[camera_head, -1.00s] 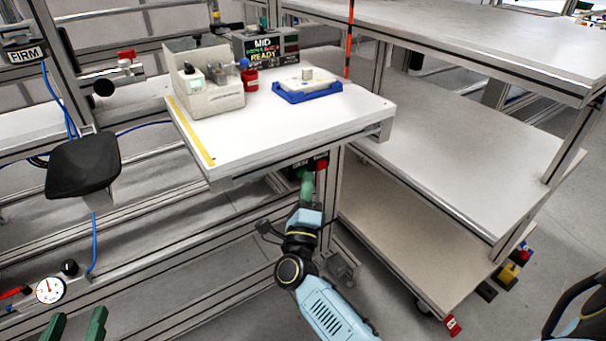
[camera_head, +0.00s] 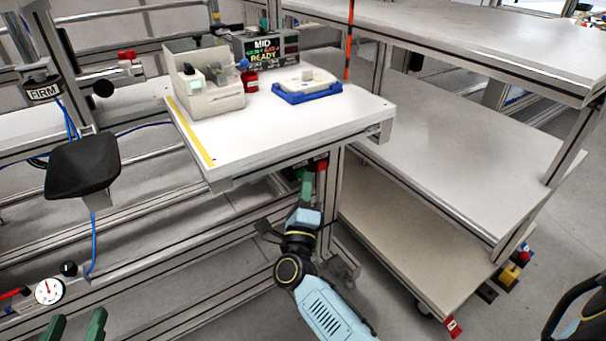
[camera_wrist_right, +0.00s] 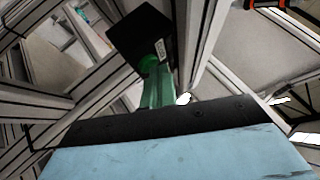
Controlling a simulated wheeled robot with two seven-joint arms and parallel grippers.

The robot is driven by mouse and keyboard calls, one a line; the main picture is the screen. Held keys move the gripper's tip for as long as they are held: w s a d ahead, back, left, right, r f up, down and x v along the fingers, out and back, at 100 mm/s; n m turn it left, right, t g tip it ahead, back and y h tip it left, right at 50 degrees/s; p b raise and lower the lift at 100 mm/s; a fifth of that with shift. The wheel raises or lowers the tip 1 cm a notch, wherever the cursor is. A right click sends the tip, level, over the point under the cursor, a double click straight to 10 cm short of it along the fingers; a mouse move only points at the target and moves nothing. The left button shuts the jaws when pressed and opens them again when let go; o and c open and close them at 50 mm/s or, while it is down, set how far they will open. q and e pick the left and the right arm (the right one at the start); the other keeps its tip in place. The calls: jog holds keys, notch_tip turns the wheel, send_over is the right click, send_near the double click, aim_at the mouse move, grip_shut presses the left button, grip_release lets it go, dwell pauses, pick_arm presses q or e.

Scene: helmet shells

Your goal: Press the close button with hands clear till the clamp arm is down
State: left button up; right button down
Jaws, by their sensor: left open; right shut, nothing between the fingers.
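My right gripper (camera_head: 305,178) is shut and empty, its green fingers reaching up under the white table to a small button box (camera_head: 319,164). In the right wrist view its fingers (camera_wrist_right: 157,82) meet the black box (camera_wrist_right: 140,38) at a green button (camera_wrist_right: 150,62); whether it is pressed in I cannot tell. A black part labelled FIRM (camera_head: 43,91), apparently on the clamp arm, hangs at the left above a black curved piece (camera_head: 82,165), with a gap between. My left gripper (camera_head: 73,326) is open and empty at the bottom left, below that piece.
The white table (camera_head: 290,130) carries a beige fixture (camera_head: 215,98), a red cup (camera_head: 251,82), a blue tray (camera_head: 305,97) and a display reading MID and READY (camera_head: 266,50). A gauge (camera_head: 48,291) sits at lower left. White shelves (camera_head: 460,150) stand at the right.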

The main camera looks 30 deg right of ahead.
jog(key=shift+s+p, duration=0.35)
jog(key=shift+s, duration=0.4)
jog(key=shift+s+d+p, duration=0.15)
jog(key=shift+s+p, duration=0.4)
jog(key=shift+s, duration=0.7)
jog(key=shift+s+d+p, duration=0.1)
jog(key=shift+s+p, duration=0.4)
jog(key=shift+s, duration=0.75)
